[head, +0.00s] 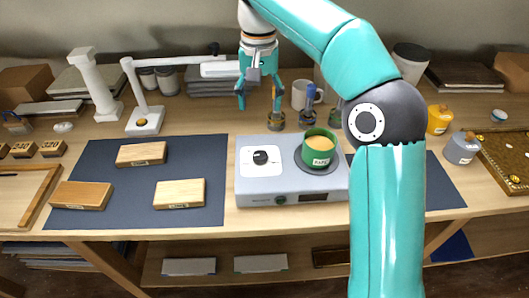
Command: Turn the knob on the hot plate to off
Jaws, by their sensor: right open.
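A green mug with a label (320,161) and tan contents stands on the round heating plate at the right. My right gripper (258,106) is open and empty, fingers pointing down, behind and above the knob, apart from it. My left gripper is out of view.
Brushes in small pots (277,118) and a white mug (300,97) stand behind the hot plate. A white lamp (145,122) stands left. Wooden blocks (180,194) lie on the mat (130,218). My right arm hides the area right of the hot plate.

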